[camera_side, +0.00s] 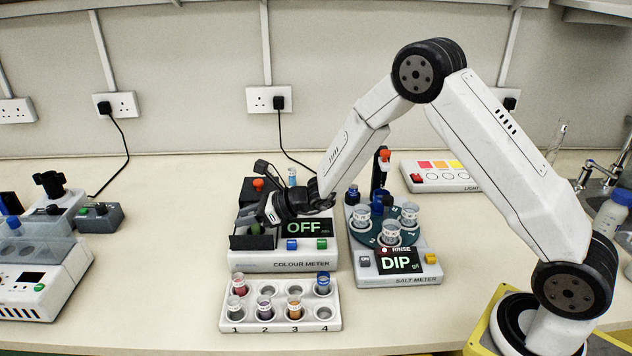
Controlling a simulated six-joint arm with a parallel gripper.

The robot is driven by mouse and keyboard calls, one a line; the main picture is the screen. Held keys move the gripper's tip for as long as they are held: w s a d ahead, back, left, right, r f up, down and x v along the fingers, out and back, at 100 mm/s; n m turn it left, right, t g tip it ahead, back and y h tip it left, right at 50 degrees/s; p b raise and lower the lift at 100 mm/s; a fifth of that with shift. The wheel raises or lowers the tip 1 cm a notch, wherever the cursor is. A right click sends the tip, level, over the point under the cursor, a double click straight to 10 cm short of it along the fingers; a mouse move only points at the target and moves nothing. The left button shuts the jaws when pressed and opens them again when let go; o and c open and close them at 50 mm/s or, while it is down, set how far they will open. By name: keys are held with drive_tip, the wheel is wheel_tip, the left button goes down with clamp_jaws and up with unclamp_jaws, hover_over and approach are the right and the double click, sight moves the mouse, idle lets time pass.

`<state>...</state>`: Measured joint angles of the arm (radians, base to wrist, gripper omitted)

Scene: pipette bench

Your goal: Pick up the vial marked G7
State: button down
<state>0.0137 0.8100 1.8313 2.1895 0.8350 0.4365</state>
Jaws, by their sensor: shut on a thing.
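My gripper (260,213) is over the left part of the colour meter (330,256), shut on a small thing. The dark fingers hide it, so I cannot tell whether it is a vial or part of the meter. No G7 mark is readable in this view. A white rack (280,325) marked 1 to 4 stands in front of the meter. It holds several vials, among them a pink one (240,284), a blue one (323,284), a purple one (264,307) and an orange one (295,308). The colour meter's display reads OFF.
The salt meter (405,278), with several cups on its turntable, stands close on the right; its display reads DIP. A light box (440,182) is behind it. A white device (40,280) is at far left. Bare bench (165,250) lies left of the colour meter.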

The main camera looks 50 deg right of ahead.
drive_tip(key=s+d+r, duration=0.2)
drive_tip(key=s+r, duration=0.9)
drive_tip(key=s, duration=0.3)
